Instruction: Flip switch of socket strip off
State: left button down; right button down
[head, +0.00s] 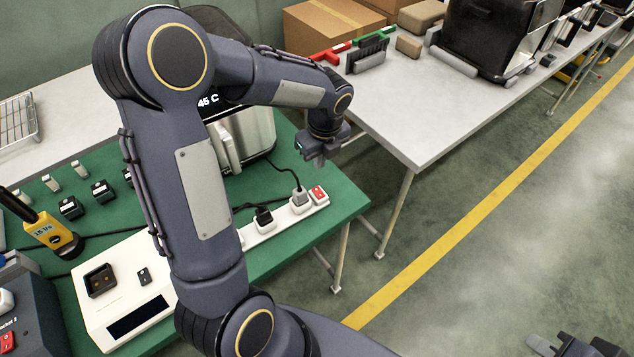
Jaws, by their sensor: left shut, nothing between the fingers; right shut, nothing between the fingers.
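The white socket strip (280,222) lies near the right edge of the green table, partly hidden by my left arm. Its red switch (318,193) is at the far right end; I cannot tell its position. A black plug (264,215) and a grey plug (299,197) sit in it. My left gripper (316,160) is shut and empty, pointing down above the table. It appears just above the switch in the picture, apart from it. My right gripper (575,347) is shut and empty at the bottom right corner, over the floor, partly cut off.
An air fryer (258,135) with a lit display stands behind the strip, partly hidden by my arm. A white device (125,290), a yellow meter (48,230) and cables lie at left. A grey table (420,125) stands at upper right. The floor at right is free.

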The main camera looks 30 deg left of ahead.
aim_at(316, 190)
pick_arm(q)
jog(key=f, duration=0.3)
jog(key=a+f, duration=0.1)
jog(key=f, duration=0.3)
jog(key=f+p, duration=0.1)
jog(key=f, duration=0.3)
jog(key=shift+w+a, duration=0.15)
jog(key=shift+w, duration=0.15)
